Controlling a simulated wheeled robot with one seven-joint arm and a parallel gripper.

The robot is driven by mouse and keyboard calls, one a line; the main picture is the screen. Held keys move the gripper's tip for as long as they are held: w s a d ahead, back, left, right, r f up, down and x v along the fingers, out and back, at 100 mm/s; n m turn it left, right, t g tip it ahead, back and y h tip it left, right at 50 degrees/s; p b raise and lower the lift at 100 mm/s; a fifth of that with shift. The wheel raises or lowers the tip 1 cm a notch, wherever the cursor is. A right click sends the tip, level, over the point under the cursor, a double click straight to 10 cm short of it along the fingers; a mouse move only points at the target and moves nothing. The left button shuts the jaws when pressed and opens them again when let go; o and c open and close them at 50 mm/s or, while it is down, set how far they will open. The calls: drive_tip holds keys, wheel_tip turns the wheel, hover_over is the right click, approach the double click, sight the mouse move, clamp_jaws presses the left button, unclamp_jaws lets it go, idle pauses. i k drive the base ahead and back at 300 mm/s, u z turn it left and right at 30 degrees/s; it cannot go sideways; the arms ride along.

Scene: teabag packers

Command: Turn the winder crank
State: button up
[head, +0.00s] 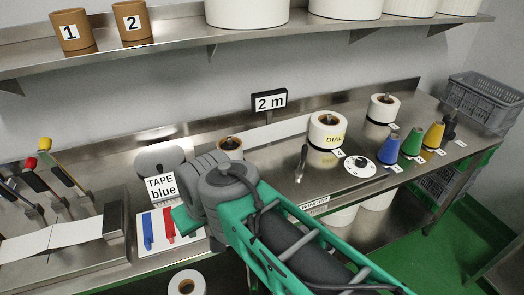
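The label reading WINDER (314,204) is on the front edge of the steel bench. A white dial disc with a dark knob (359,167) lies to the right. My green and grey arm crosses the front of the bench, left of the handle. My gripper's fingers do not show. Nothing visible of my arm touches the handle.
A 2 m sign (269,101) stands behind. Blue, green and yellow cones (411,143) stand right, near another roll (384,108). A TAPE blue sign (162,187) and coloured strips are left, beside levers (50,172). A shelf (270,34) overhangs the back.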

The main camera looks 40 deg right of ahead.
sight(299, 172)
drive_tip(key=u, duration=1.1)
drive_tip(key=k, duration=1.05)
drive_tip(key=z, duration=1.1)
drive_tip(key=i, duration=1)
